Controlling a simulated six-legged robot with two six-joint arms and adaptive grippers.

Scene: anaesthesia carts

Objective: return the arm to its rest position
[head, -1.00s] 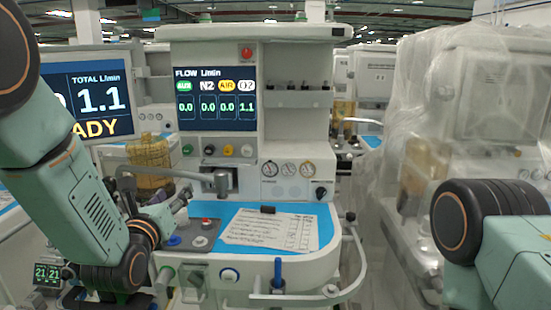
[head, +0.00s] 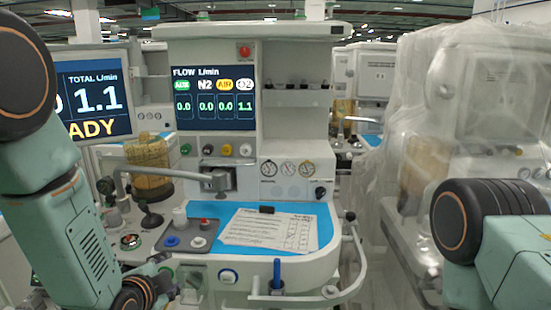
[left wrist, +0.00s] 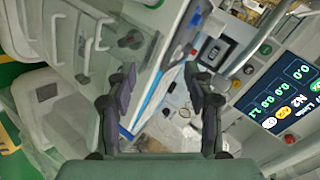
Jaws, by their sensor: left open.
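My left arm comes down the left side of the head view, a pale green link with black joints, its lower end at the bottom edge in front of the anaesthesia cart (head: 228,258). My left gripper (left wrist: 160,85) shows clearly in the left wrist view, its two dark fingers apart with nothing held between them. The cart's worktop edge and fittings lie beyond the fingers. In the head view the fingers are hard to make out. A black joint and green link of my right arm stand at the right edge; the right gripper is out of view.
The cart carries a flow screen (head: 214,98), a paper sheet (head: 270,229) on a blue mat (head: 327,228), and a front rail (head: 361,260). A monitor (head: 92,95) stands at left. A plastic-covered cart (head: 455,120) stands at right. An aisle lies between the carts.

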